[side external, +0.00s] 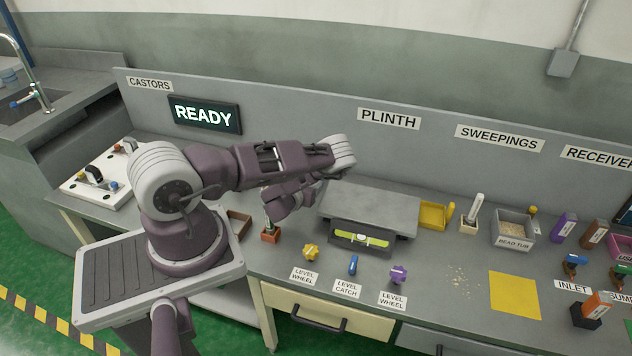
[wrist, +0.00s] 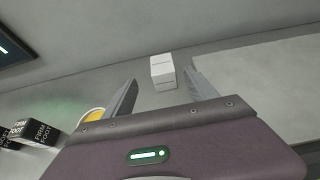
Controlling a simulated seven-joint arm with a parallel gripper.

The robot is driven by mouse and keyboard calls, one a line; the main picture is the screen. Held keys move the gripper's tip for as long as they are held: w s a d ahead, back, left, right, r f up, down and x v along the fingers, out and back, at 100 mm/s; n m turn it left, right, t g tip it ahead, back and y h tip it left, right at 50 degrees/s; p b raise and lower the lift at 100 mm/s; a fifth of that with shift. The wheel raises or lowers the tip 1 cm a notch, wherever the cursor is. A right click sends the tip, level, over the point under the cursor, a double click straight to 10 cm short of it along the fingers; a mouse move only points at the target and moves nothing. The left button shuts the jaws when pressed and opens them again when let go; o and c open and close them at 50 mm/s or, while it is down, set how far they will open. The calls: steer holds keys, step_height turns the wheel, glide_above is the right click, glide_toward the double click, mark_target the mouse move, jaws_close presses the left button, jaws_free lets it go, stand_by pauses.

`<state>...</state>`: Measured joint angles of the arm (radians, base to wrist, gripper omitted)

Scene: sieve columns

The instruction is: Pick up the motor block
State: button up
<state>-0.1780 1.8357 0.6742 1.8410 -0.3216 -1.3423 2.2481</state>
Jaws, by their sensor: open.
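My gripper (wrist: 162,93) is open in the wrist view, its two grey fingers wide apart with nothing held. A pale white block (wrist: 163,72) with thin lines across it stands on the bench beyond the fingertips, in the gap between them and apart from both. I see no label naming it as the motor block. In the side external view, my arm folds back over the bench left of the grey plinth plate (side external: 370,205). I cannot make out the fingers clearly there, and the pale block does not show.
Black blocks marked FIRM FOOT (wrist: 33,137) and a yellow round thing (wrist: 94,114), partly covered by my gripper, lie at left. An orange-brown holder (side external: 270,236) stands near my arm. The wall (side external: 290,120) closes the back.

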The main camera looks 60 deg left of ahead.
steer(key=x, duration=0.7)
steer(key=shift+w+r, duration=0.15)
steer(key=shift+w, duration=0.05)
steer(key=shift+d, duration=0.1)
jaws_close()
